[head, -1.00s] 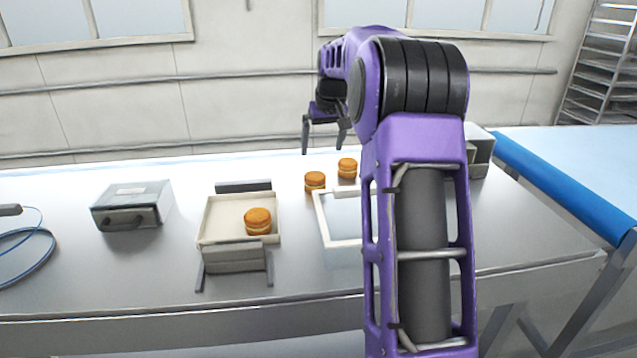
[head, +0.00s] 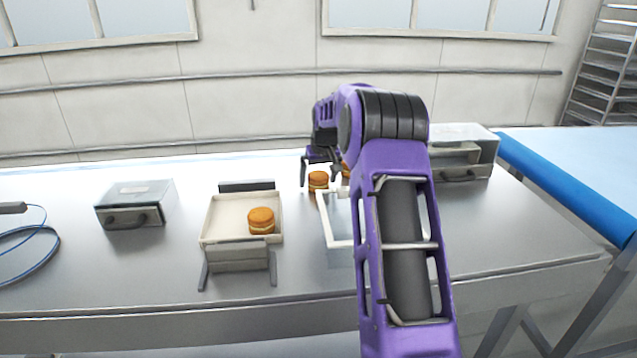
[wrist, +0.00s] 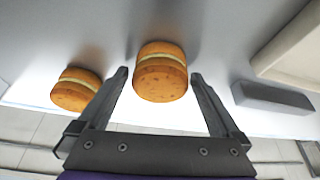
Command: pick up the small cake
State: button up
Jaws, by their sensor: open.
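Two small round cakes, orange-brown with a pale filling, stand on the steel table. The left one (head: 318,181) shows below my gripper (head: 319,178) in the head view, and the other is mostly hidden by my arm. In the wrist view the first cake (wrist: 161,72) appears between the fingertips of my open gripper (wrist: 160,75), with nothing held. The second cake (wrist: 76,89) lies outside the left finger. A third cake (head: 261,220) sits in a shallow cream tray (head: 222,233) on the left.
A dark bar (head: 246,185) stands behind the tray; it also shows in the wrist view (wrist: 272,97). A white frame (head: 328,226) lies in front of the cakes, partly behind my arm. Grey boxes stand at left (head: 133,203) and right (head: 464,152).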

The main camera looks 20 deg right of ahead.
jog(key=c, duration=0.8)
jog(key=shift+o, duration=0.2)
jog(key=shift+r, duration=0.1)
